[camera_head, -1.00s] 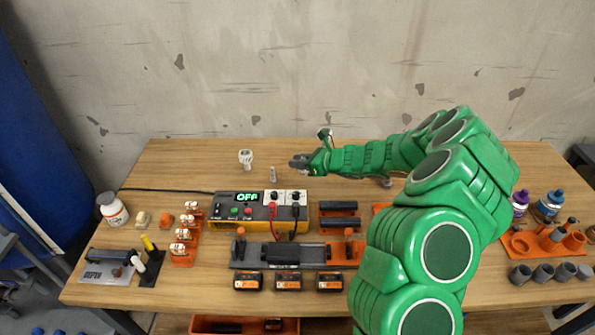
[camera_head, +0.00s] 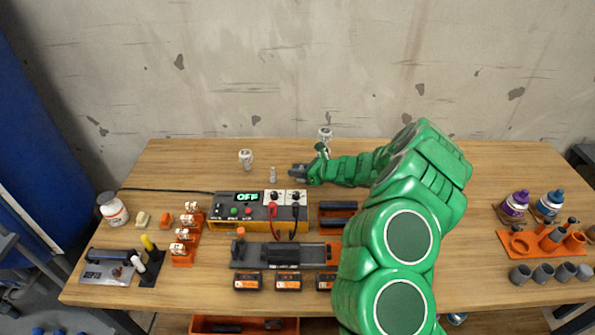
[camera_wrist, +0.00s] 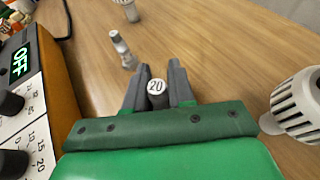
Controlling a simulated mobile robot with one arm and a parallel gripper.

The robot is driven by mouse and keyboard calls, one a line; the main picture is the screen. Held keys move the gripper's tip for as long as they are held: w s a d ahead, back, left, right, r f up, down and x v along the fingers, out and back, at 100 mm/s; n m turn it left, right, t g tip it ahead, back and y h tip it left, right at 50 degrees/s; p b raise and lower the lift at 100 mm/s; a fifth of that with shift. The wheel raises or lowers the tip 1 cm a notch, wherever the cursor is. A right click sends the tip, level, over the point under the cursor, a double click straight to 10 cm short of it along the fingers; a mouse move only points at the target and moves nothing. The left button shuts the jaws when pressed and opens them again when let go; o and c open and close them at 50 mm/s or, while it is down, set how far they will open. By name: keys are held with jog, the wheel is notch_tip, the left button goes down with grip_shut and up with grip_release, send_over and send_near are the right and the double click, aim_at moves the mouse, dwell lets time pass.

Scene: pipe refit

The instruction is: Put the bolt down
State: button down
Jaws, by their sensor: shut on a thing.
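My gripper (camera_wrist: 157,90) is shut on a bolt (camera_wrist: 156,88), a short grey cylinder whose round pale top reads "20". The bolt sits upright between the two dark fingers in the wrist view. In the head view my gripper (camera_head: 299,170) is low over the back middle of the table (camera_head: 200,158), behind the yellow-black power box. The held bolt is hard to make out there. I cannot tell whether its lower end touches the wood. A similar small grey bolt (camera_head: 273,174) stands upright to the left of my gripper; it also shows in the wrist view (camera_wrist: 122,48).
The power box (camera_head: 262,208), its display reading OFF, stands in front of my gripper. A white fitting (camera_head: 246,158) stands at the back left. Another white fitting (camera_head: 325,134) is behind my wrist, close on the right in the wrist view (camera_wrist: 298,105).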

jog(key=shift+f, duration=0.1)
jog(key=c, duration=1)
grip_release()
jog(key=shift+o, duration=0.2)
